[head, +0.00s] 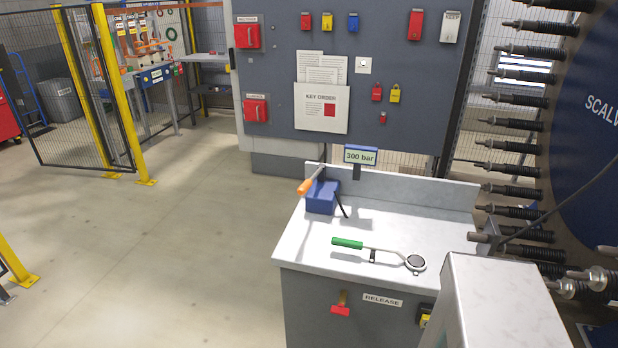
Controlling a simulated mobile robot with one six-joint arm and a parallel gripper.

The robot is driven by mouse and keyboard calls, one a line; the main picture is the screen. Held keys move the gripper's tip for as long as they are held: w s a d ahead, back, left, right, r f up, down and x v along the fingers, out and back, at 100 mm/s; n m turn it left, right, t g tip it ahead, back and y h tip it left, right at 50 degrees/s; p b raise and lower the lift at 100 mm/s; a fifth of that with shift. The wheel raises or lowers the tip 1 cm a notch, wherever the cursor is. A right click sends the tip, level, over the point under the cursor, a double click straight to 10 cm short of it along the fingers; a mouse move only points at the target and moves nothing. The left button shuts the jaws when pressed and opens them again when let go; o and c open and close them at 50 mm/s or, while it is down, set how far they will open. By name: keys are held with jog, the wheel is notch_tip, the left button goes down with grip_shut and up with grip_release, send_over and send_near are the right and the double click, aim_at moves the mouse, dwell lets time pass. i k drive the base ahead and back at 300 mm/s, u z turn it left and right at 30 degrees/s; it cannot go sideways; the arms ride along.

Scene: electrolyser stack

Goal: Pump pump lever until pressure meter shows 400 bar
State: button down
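The pump lever (312,180) has an orange grip and rises from a blue pump block (321,198) on the bench's back left corner. Its grip points down to the left, past the block's edge. The pressure meter (361,155) is a small display on a stand behind the bench top, and it reads 300 bar. My gripper is not in view, and nothing is seen touching the lever.
A green-handled tool with a round head (416,263) lies on the bench top (440,214). A red handle (341,309) and a RELEASE label (382,300) are on the bench front. The large bolted stack (590,130) stands at right. Open floor (190,240) lies left.

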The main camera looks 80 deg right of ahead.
aim_at(312, 177)
jog(key=u, duration=0.05)
jog(key=k, duration=2.2)
jog(key=z, duration=0.55)
jog(key=i, duration=1)
jog(key=u, duration=0.05)
